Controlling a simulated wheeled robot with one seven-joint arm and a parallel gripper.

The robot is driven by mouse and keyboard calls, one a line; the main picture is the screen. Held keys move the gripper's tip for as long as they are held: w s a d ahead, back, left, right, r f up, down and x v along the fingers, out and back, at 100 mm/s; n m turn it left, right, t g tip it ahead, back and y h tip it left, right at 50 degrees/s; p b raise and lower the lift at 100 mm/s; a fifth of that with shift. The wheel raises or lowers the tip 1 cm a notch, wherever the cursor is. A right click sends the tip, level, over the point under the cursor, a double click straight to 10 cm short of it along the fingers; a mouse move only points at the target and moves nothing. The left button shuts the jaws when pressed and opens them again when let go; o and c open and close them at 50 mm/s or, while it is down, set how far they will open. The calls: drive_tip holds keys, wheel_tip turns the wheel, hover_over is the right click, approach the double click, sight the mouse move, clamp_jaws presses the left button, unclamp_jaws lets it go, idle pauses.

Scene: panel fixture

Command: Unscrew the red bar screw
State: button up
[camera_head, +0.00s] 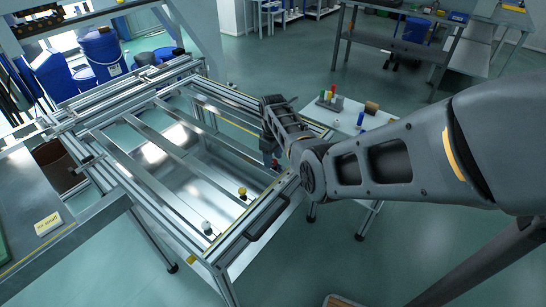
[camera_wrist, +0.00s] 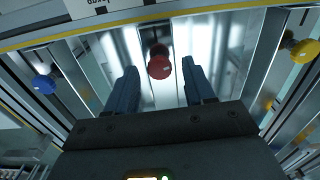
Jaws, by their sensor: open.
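The red bar screw (camera_wrist: 159,67) shows in the wrist view as a round red knob on a dark stem, at the frame's metal bar. My gripper (camera_wrist: 159,70) is open, with one dark blue finger on each side of the knob and a visible gap to both. Whether the fingers reach down to the knob's height is hard to tell. In the head view a small red spot (camera_head: 275,163) shows just below my gripper (camera_head: 270,148), at the frame's right side; my gripper hides much around it.
A blue knob (camera_wrist: 43,84) stands to the left and a yellow knob (camera_wrist: 303,50) to the right in the wrist view. The head view shows the yellow knob (camera_head: 242,191) and a white knob (camera_head: 206,226) along the frame. A side table (camera_head: 345,122) holds small coloured items.

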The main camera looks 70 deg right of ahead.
wheel_tip(320, 180, up, 8)
drive_tip(key=shift+f, duration=0.1)
idle(0.4)
idle(0.5)
